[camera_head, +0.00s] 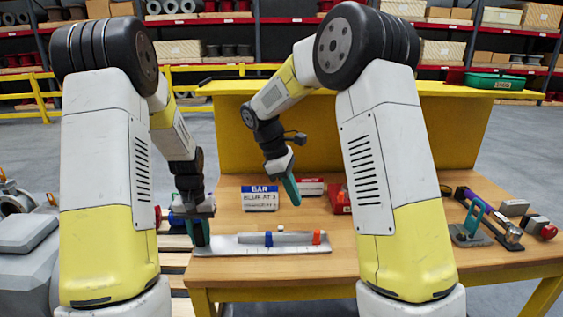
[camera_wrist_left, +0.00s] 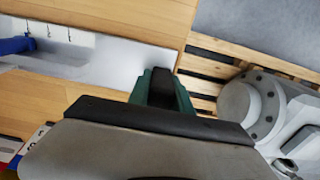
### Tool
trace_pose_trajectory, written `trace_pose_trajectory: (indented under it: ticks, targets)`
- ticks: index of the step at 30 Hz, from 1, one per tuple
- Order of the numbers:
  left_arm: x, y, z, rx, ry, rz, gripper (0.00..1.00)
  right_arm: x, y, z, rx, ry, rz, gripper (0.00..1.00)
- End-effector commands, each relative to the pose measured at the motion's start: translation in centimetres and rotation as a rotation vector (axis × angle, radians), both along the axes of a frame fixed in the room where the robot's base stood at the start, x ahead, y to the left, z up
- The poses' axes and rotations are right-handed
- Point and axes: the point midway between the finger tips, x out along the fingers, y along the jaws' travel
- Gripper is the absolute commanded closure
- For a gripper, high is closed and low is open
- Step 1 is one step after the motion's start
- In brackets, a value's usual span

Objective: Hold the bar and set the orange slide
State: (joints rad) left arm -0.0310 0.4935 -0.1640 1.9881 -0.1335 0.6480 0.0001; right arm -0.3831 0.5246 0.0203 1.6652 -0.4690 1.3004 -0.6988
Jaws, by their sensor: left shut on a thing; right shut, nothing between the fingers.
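The bar (camera_head: 225,246) is a long pale grey metal strip lying along the front of the wooden table. A blue slide (camera_head: 268,239) sits near its middle and the orange slide (camera_head: 316,237) near its right end. My left gripper (camera_head: 200,234) is shut on the bar's left end. In the left wrist view the green fingers (camera_wrist_left: 163,88) close around a dark part at the end of the bar (camera_wrist_left: 115,62), and the blue slide (camera_wrist_left: 14,45) shows at the left edge. My right gripper (camera_head: 292,190) is shut and empty, above the table behind the bar, apart from both slides.
A blue-and-white sign block (camera_head: 260,198) and red boxes (camera_head: 338,198) stand behind the bar. A green-handled device (camera_head: 470,228) and several tools lie at the right. A yellow panel (camera_head: 230,135) closes the table's back. Wooden pallet slats (camera_wrist_left: 205,65) lie beyond the table's left edge.

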Motion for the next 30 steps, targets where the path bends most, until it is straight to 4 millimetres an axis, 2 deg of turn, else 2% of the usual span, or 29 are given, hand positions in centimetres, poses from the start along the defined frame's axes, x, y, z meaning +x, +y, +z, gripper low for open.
trace_pose_trajectory:
  ticks: [1,2,5,6,20,23,30]
  targets:
    - [-0.5,-0.1,-0.5,-0.001,0.015,0.001,1.00,0.0,0.0,0.0,0.000,0.000,0.000,1.00]
    - [-0.5,-0.1,-0.5,-0.001,0.015,0.001,0.73,0.0,0.0,0.0,0.000,0.000,0.000,1.00]
    - [-0.5,-0.1,-0.5,-0.001,0.014,0.001,0.53,0.0,0.0,0.0,0.000,0.000,0.000,1.00]
    - [-0.4,-0.1,-0.5,-0.001,0.013,0.000,0.49,0.0,0.0,0.0,0.000,0.000,0.000,1.00]
    - [-0.2,-0.1,0.0,-0.001,0.006,-0.001,0.49,0.0,0.0,-0.1,0.000,0.000,-0.001,1.00]
    - [-0.1,-0.1,1.1,-0.001,0.003,-0.001,0.49,0.0,0.0,-0.1,0.000,0.000,-0.001,1.00]
    - [-0.1,0.0,6.2,-0.001,0.000,0.001,0.49,0.0,0.0,-0.1,0.000,0.000,-0.001,1.00]
